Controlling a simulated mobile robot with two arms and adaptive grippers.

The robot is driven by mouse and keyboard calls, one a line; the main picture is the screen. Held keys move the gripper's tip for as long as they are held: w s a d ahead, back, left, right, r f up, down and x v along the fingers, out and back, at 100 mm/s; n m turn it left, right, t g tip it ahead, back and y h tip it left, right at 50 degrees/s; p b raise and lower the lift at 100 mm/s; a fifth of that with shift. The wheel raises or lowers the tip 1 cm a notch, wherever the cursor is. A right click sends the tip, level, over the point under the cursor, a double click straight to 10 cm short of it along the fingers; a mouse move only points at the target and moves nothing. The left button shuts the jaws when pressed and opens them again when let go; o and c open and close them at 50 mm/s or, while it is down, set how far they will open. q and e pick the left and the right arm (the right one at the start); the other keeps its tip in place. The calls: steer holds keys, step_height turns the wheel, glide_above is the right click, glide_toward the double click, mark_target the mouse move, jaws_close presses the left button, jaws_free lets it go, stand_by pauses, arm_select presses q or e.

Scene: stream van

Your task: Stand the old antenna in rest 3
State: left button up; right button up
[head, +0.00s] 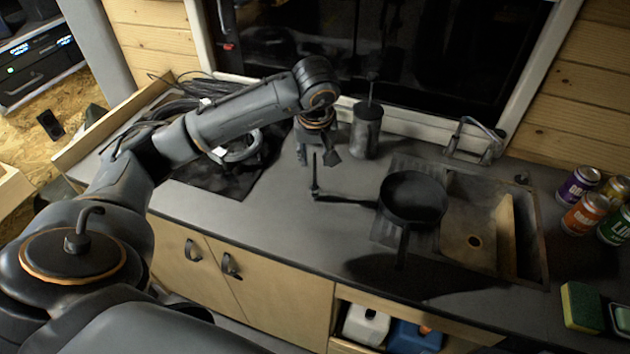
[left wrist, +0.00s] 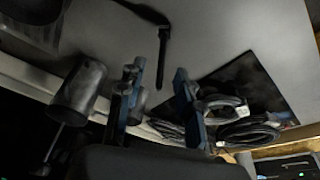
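A thin black bent rod (head: 342,198), which looks like the old antenna, lies on the grey counter. My right gripper is not in view. I cannot make out which place is rest 3.
A dark canister (head: 366,132) with a thin stick stands right of my gripper, by the window. A black frying pan (head: 413,200) sits beside the sink (head: 470,225). Coiled cables (head: 240,148) lie on a black mat to the left. Several cans (head: 585,214) stand far right.

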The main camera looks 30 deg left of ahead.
mark_target(315, 162)
arm_select(q)
steer(key=shift+p+x, duration=0.65)
steer(key=shift+x, duration=1.2)
steer(key=shift+s, duration=0.15)
jaws_close()
steer(key=shift+r, duration=0.1)
